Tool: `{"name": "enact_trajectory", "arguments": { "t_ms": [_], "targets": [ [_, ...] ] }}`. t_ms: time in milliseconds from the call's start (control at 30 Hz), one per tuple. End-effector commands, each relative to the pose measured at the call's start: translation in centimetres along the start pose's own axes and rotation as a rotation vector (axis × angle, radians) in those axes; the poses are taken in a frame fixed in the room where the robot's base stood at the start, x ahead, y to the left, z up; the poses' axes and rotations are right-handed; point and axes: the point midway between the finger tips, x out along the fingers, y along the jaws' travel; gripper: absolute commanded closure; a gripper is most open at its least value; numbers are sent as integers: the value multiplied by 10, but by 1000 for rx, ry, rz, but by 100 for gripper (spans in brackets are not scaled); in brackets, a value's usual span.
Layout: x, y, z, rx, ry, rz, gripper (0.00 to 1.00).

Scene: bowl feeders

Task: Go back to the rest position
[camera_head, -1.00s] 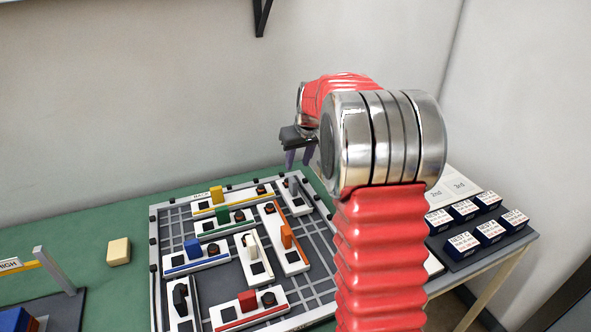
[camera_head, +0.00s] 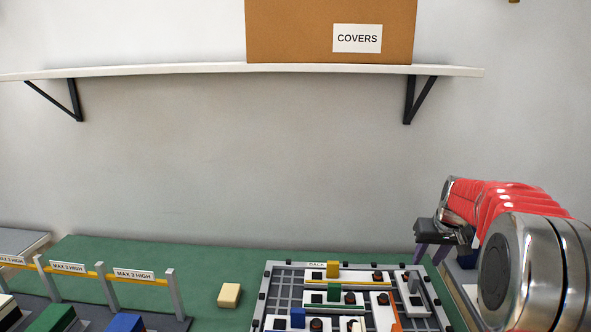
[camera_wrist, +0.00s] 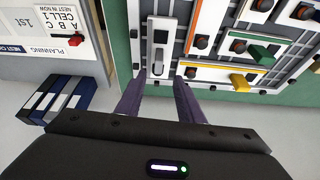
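My gripper (camera_head: 432,254) is at the right side of the head view, beyond the red and silver arm. In the wrist view its two purple fingers (camera_wrist: 158,98) stand apart with nothing between them. The grey-framed board (camera_head: 268,290) lies on the green table top below and left of the gripper. It carries several white pieces with coloured blocks and dark knobs. A white piece with a grey block (camera_wrist: 159,38) lies just ahead of the fingertips in the wrist view, apart from them. The head view cuts off the board's front.
A white shelf (camera_head: 190,71) holds a cardboard COVERS box (camera_head: 290,32). A loose cream block (camera_head: 229,295) lies left of the board. Barriers marked MAX 3 HIGH (camera_head: 134,275) stand at left. Dark-blue boxes (camera_wrist: 72,98) and a planning sheet (camera_wrist: 62,42) show in the wrist view.

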Motion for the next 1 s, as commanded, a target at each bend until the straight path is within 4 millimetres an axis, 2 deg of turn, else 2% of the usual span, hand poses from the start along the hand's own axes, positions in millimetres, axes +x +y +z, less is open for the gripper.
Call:
{"name": "enact_trajectory", "arguments": {
  "t_ms": [100, 267, 1000],
  "targets": [
    [12, -3, 28, 35, -56, -3, 66],
    [4, -15, 63, 68, -98, 0, 66],
    [-87, -104, 206, 46, -119, 11, 66]
  ]
}}
